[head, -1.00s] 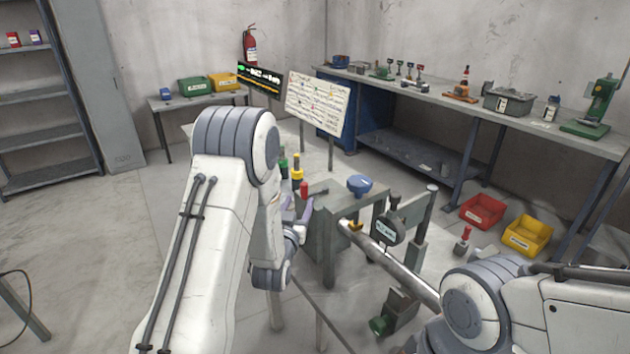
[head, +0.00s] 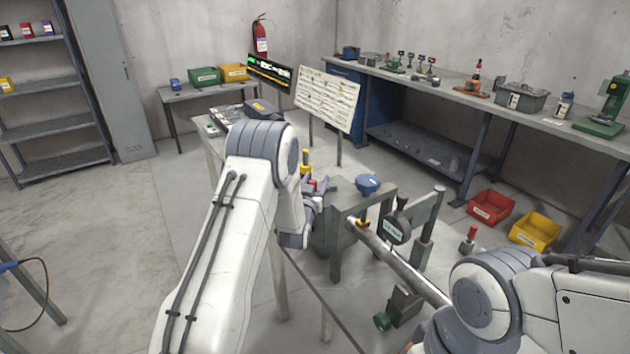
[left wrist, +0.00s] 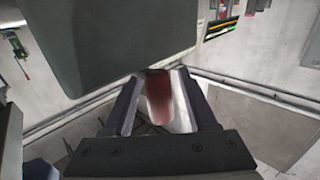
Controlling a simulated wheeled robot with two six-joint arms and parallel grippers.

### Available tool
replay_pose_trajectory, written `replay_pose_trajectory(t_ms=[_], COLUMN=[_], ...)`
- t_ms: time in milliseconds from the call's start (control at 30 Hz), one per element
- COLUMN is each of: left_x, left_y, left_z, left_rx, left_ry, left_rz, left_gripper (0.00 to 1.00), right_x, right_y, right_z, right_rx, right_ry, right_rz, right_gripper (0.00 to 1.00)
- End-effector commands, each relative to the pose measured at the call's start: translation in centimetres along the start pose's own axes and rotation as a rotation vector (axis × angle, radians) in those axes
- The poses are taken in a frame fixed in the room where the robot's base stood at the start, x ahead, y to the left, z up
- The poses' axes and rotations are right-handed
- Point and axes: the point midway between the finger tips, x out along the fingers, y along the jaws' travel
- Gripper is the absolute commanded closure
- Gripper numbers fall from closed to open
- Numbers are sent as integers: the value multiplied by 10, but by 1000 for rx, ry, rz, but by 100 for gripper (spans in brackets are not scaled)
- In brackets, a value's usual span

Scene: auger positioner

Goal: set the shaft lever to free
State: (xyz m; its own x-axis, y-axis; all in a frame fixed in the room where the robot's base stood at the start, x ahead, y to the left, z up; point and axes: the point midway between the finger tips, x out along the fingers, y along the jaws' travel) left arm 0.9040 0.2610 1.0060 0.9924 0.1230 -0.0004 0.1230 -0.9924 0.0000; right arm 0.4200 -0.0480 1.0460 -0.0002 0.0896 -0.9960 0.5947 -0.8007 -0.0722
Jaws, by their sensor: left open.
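A red-handled lever (head: 313,186) stands at the left side of the grey machine (head: 350,197); I cannot read a label that marks it as the shaft lever. A yellow handle (head: 305,160) stands just behind it. My left gripper (head: 319,183) is at the red handle, partly hidden by my own forearm. In the left wrist view its open fingers (left wrist: 157,88) stand on either side of the red handle (left wrist: 158,100). I cannot tell whether they touch it. The lever's base and setting are hidden. My right gripper is out of view.
A blue knob (head: 368,183) tops the machine, and a long shaft (head: 395,258) runs from it towards the lower right. A gauge (head: 394,230) hangs beside the shaft. A sign board (head: 328,98) stands behind. Red (head: 490,207) and yellow (head: 535,231) bins lie on the floor.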

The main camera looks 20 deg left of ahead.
Motion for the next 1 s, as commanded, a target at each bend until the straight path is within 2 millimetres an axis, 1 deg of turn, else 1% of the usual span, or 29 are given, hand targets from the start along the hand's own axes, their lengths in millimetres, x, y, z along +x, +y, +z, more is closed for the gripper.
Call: replay_pose_trajectory(t_ms=[33, 67, 100, 167, 200, 1000], left_x=[0, 0, 0, 0, 0, 0], left_y=[0, 0, 0, 0, 0, 0], left_z=[0, 0, 0, 0, 0, -1], left_rx=[0, 0, 0, 0, 0, 0], left_ry=[0, 0, 0, 0, 0, 1], left_rz=[0, 0, 0, 0, 0, 1], left_gripper=[42, 46, 61, 84, 99, 100], right_x=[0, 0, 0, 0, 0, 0], right_y=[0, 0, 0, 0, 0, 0], right_z=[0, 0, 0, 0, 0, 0], right_rx=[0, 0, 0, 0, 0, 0], right_ry=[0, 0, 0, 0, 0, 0], right_rz=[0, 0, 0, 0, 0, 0], right_gripper=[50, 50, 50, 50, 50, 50])
